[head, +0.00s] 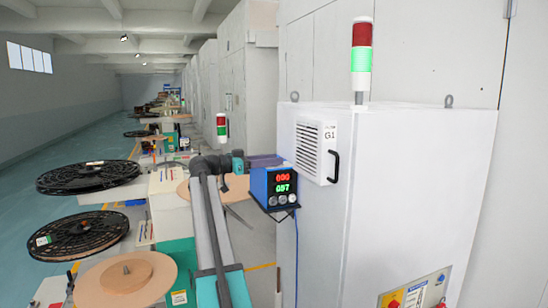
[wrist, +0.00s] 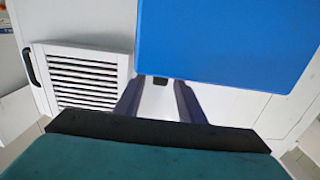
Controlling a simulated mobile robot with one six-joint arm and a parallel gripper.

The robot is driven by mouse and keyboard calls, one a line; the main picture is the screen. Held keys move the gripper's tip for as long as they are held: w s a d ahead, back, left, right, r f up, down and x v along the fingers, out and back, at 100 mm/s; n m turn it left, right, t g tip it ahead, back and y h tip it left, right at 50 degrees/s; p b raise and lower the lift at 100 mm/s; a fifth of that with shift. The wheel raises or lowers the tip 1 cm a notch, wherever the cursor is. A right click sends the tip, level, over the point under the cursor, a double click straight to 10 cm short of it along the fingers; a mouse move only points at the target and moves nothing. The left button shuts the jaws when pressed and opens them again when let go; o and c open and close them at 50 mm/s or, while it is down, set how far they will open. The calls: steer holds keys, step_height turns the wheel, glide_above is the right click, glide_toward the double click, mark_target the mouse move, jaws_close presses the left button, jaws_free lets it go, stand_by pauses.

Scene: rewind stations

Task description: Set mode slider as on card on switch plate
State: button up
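My gripper (head: 266,160) is in front of the grey cabinet's left side, just above a blue box with red and green digits (head: 281,187). In the wrist view my gripper's two fingers (wrist: 160,95) stand apart with nothing held between them. The plain blue face of a box (wrist: 230,40) fills the upper right there, beyond the fingers. A panel with red, yellow and blue controls (head: 418,290) is cut off at the bottom of the head view. It may be the switch plate. I cannot make out the mode slider or the card.
The tall grey cabinet (head: 420,190) carries a louvred vent (head: 310,150), a black handle (head: 334,166) and a signal light (head: 361,55). The blue box sits on a black shelf, with a blue cable (head: 296,255) hanging below.

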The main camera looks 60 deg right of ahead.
steer(key=shift+s+d, duration=0.4)
steer(key=shift+d, duration=0.1)
steer(key=shift+c, duration=0.2)
jaws_close()
